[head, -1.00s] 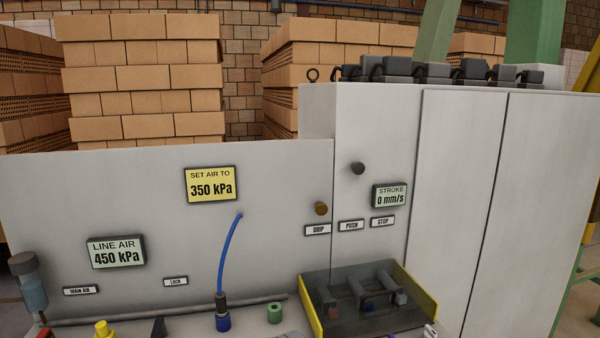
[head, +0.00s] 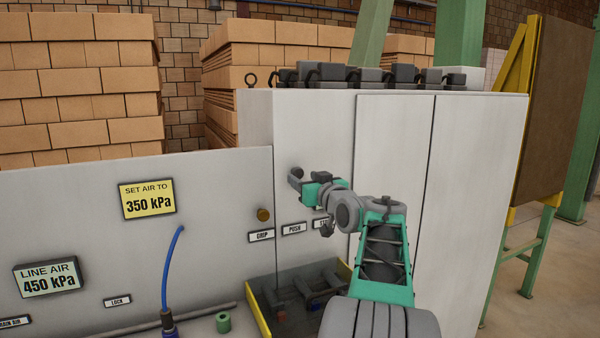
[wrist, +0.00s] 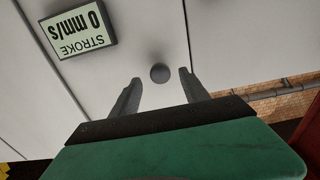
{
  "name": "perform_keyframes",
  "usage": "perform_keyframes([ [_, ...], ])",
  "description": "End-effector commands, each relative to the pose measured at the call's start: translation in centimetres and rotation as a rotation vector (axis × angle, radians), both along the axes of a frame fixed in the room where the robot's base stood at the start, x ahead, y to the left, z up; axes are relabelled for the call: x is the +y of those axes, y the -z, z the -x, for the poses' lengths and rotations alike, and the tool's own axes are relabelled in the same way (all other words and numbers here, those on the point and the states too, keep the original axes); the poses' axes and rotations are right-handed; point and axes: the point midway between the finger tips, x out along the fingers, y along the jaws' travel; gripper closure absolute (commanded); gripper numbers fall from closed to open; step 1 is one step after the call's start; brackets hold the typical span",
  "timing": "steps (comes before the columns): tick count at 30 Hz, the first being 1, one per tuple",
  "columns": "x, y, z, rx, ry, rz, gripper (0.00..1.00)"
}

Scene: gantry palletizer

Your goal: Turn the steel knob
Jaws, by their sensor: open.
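The steel knob (wrist: 160,73) is a small, round, dark grey knob on the pale cabinet front. In the wrist view it shows between the two fingertips, with a gap on each side. In the head view the knob (head: 297,172) is partly hidden by my gripper (head: 299,184), which is at the cabinet face. My gripper is open and holds nothing. I cannot tell how far the fingertips reach past the knob. The stroke display (wrist: 77,27) reads 0 mm/s and appears upside down in the wrist view.
A brass knob (head: 263,214) sits lower left, above the GRIP label (head: 261,236). A yellow-edged tray (head: 259,312) stands below. The set-air sign (head: 147,199) reads 350 kPa; the line-air display (head: 48,278) reads 450 kPa. A blue hose (head: 169,265) rises at the left.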

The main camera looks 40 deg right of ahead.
Motion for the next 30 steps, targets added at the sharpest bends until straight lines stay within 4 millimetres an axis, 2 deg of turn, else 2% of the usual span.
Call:
perform_keyframes([
  [3, -0.5, -0.2, -2.1, 0.003, -0.002, -0.002, 0.47],
  [6, -0.9, -0.1, -3.1, 0.003, 0.000, -0.001, 0.47],
  [14, -0.9, 0.0, -3.4, 0.002, 0.001, 0.000, 0.47],
  [30, -0.9, 0.0, -3.4, 0.002, 0.001, -0.001, 0.89],
])
